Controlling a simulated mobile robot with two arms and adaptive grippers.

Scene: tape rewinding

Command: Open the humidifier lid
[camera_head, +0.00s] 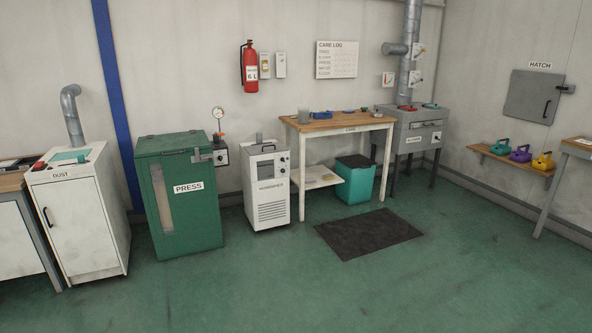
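The humidifier (267,190) is a narrow white cabinet on the floor, a little left of the middle of the view. It has a vent grille low on its front, a dark label, and a small dial panel at the upper right. Its top (264,147) looks closed, with a short grey stub standing up at the back. I cannot make out a lid handle at this distance. Neither of my grippers is in view.
The green PRESS cabinet (206,212) stands left of the humidifier, and the wooden CARE table (347,124) stands right of it. A teal bin (354,185) is under the table. A dark mat (369,234) lies on the floor. The green floor in front is clear.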

